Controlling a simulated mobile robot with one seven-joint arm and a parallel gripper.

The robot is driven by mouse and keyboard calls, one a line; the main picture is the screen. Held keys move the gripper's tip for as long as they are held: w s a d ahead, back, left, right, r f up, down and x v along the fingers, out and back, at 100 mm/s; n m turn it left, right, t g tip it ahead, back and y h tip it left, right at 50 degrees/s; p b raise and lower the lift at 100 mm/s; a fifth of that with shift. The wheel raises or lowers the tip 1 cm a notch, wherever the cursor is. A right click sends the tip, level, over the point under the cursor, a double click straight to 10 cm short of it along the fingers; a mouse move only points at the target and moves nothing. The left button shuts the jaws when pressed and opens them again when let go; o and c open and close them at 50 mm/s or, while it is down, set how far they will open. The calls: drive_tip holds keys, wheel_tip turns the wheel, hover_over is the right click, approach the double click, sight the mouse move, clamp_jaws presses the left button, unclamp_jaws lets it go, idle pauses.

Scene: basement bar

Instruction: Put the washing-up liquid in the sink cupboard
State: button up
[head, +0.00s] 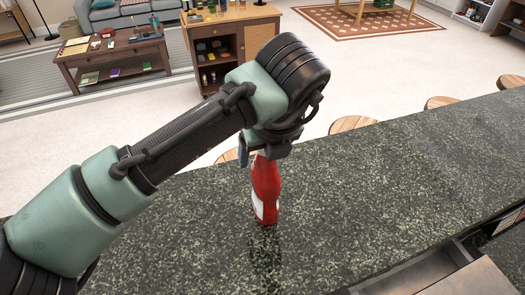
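A red bottle with a white label patch (265,190), which looks like the washing-up liquid, is upright at the dark speckled counter (380,200). A dark reflection or shadow lies just below its base, and I cannot tell whether it touches the counter. My gripper (262,152) points down at the bottle's top from above. The wrist hides most of the fingers and the bottle's upper end, so I cannot tell whether they are closed on it. No sink cupboard can be made out in this view.
An open drawer or similar opening (435,278) shows below the counter's near edge at lower right. Several round wooden stools (352,124) stand along the far side. The counter right of the bottle is bare. A wooden cabinet (228,42) and a low table (108,56) stand beyond.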

drive_tip(key=b+v, duration=0.1)
drive_tip(key=v, duration=1.1)
drive_tip(key=shift+r+b, duration=0.2)
drive_tip(key=shift+b, duration=0.15)
